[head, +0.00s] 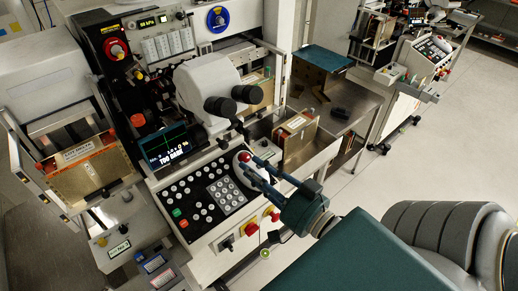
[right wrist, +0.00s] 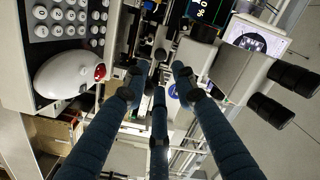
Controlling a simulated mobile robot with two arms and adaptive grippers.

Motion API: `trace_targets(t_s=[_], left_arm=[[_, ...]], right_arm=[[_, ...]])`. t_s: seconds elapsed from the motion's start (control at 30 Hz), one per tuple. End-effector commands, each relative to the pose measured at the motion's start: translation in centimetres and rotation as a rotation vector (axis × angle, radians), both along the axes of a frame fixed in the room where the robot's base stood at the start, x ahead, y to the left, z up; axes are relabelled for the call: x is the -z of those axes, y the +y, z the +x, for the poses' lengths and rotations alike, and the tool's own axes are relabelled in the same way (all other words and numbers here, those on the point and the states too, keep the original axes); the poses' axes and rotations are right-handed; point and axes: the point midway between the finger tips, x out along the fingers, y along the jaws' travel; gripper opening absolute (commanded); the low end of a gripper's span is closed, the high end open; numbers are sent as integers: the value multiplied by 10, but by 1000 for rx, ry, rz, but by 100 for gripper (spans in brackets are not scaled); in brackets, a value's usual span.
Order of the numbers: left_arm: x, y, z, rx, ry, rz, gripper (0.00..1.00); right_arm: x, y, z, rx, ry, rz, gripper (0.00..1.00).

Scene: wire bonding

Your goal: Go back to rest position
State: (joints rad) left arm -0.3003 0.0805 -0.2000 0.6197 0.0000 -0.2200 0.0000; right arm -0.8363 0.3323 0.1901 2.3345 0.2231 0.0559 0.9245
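My right gripper (head: 254,173) reaches in from the lower right in the head view, above the right edge of the control panel (head: 215,195). In the right wrist view its three blue fingers (right wrist: 157,80) are spread apart with nothing between them. Its fingertips are close to the white rounded controller with a red button (head: 243,158), which also shows at the left of the right wrist view (right wrist: 65,76). I cannot tell from the head view whether they touch, but the right wrist view shows a gap. My left gripper is not in view.
The microscope head (head: 205,88) with black eyepieces stands behind the panel, beside a small screen (head: 165,146). A gold-fronted box (head: 90,168) is at the left, another box (head: 296,135) at the right. A metal side table (head: 345,105) stands behind; open floor (head: 420,160) lies right.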

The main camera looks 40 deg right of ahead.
Motion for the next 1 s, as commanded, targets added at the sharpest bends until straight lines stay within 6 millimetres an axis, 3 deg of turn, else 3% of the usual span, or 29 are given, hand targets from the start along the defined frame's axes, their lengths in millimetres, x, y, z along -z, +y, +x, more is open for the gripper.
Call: trace_targets(t_s=[0.2, 0.8, 0.87, 1.0], left_arm=[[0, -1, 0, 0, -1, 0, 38], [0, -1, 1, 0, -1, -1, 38], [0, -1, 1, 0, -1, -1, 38], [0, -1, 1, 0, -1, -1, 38]], right_arm=[[0, -2, -16, 0, 0, 1, 27], [2, -1, -16, 1, 6, -4, 27], [7, 1, -15, 2, 28, -21, 27], [46, 12, -10, 4, 178, -135, 27]])
